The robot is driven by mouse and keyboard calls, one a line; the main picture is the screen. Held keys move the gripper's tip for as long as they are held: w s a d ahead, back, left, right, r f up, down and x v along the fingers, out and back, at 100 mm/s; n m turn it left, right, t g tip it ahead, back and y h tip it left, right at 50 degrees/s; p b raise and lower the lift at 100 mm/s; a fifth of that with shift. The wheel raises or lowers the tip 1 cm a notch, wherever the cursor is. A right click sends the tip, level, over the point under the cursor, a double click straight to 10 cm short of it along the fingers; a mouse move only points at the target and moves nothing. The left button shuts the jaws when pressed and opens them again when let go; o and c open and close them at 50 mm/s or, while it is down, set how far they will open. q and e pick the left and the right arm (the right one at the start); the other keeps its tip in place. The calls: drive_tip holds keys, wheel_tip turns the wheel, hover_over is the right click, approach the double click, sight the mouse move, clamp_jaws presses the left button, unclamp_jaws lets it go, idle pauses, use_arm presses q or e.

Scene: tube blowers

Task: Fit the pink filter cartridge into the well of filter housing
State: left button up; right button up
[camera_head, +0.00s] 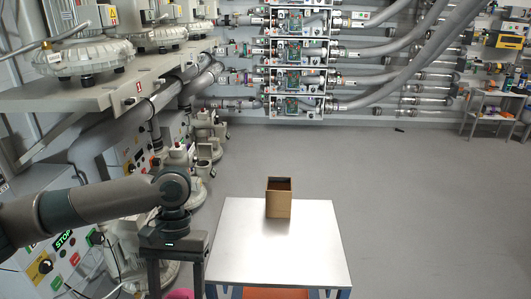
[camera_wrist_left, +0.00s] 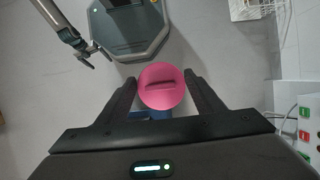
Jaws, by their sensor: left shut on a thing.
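The pink filter cartridge (camera_wrist_left: 162,98) is a round pink piece with a slot or bar across its top face in the left wrist view. My left gripper (camera_wrist_left: 163,76) is shut on it, with one finger on each side. In the head view my left gripper (camera_head: 178,287) points down at the left of the metal table, and only a bit of the pink cartridge (camera_head: 180,294) shows at the bottom edge. My right gripper (camera_wrist_left: 88,55) shows small at the upper left of the wrist view; its jaw state is unclear. I cannot pick out the filter housing's well with certainty.
A metal-topped table (camera_head: 285,260) carries an open cardboard box (camera_head: 279,200) at its back. Machines with control panels (camera_head: 60,262) stand along the left, under a shelf (camera_head: 110,100). A wire basket (camera_wrist_left: 255,9) shows at the wrist view's top right. The floor (camera_head: 420,200) at right is clear.

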idle(0.4)
use_arm(q)
drive_tip(key=x, duration=0.4)
drive_tip(key=w+x, duration=0.1)
drive_tip(key=x, duration=0.4)
drive_tip(key=w+x, duration=0.1)
drive_tip(key=x, duration=0.4)
drive_tip(key=shift+s+f, duration=0.1)
drive_tip(key=shift+f, duration=0.4)
use_arm(e)
drive_tip(key=c, duration=0.5)
use_arm(q)
drive_tip(key=shift+d, duration=0.15)
use_arm(e)
drive_tip(key=shift+s+d, duration=0.1)
drive_tip(key=c, duration=0.6)
use_arm(q)
drive_tip(key=shift+w+d, duration=0.25)
use_arm(e)
drive_tip(key=shift+s+d, duration=0.2)
drive_tip(key=shift+s, duration=0.05)
drive_tip(key=c, duration=0.5)
drive_tip(key=shift+c, duration=0.2)
use_arm(q)
drive_tip(key=shift+d, duration=0.1)
use_arm(e)
drive_tip(key=shift+d, duration=0.1)
